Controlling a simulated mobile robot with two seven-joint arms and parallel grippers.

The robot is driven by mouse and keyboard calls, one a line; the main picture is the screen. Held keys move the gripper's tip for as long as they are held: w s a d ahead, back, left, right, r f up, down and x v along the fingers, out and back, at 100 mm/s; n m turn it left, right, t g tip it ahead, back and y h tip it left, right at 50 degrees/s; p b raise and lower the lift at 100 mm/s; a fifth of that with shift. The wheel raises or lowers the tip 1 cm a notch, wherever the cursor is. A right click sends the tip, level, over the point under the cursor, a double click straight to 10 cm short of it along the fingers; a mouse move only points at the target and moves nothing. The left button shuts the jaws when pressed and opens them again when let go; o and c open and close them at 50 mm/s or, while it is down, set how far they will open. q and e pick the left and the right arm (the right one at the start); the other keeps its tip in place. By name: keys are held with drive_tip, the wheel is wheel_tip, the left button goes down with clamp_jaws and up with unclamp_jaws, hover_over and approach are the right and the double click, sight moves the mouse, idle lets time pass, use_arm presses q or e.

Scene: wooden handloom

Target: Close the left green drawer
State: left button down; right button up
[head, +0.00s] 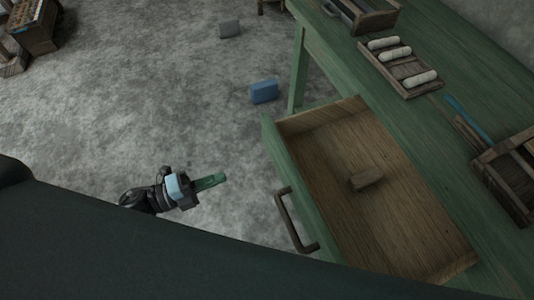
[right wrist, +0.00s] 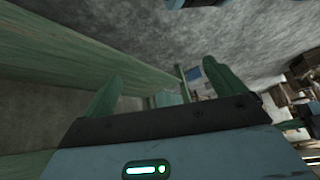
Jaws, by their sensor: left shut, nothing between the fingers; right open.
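The green drawer (head: 277,160) stands pulled out from the green table in the head view. It has a green front, a dark bar handle (head: 294,220) and a bare wooden inside. A small wooden block (head: 366,179) lies on the drawer floor. My left gripper (head: 222,178) is shut and empty, to the left of the drawer front and apart from the handle. My right gripper (right wrist: 165,85) shows in the right wrist view with its two green fingers spread and nothing between them. Green wooden beams show beyond and beside it. The right gripper is not visible in the head view.
On the green table (head: 449,130) are a wooden tray (head: 411,89) with pale rolls, a blue stick (head: 469,119) and a dark wooden box (head: 511,182). A blue block (head: 264,92) and a grey block (head: 229,27) lie on the grey floor.

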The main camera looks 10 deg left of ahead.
sight(279, 158)
use_arm(q)
drive_tip(key=p+x, duration=0.1)
drive_tip(key=x, duration=1.3)
drive_tip(key=shift+p, duration=0.3)
use_arm(e)
drive_tip(key=shift+s+r, duration=0.1)
drive_tip(key=shift+r, duration=0.6)
use_arm(q)
drive_tip(key=shift+d, duration=0.15)
use_arm(e)
drive_tip(key=shift+d, duration=0.15)
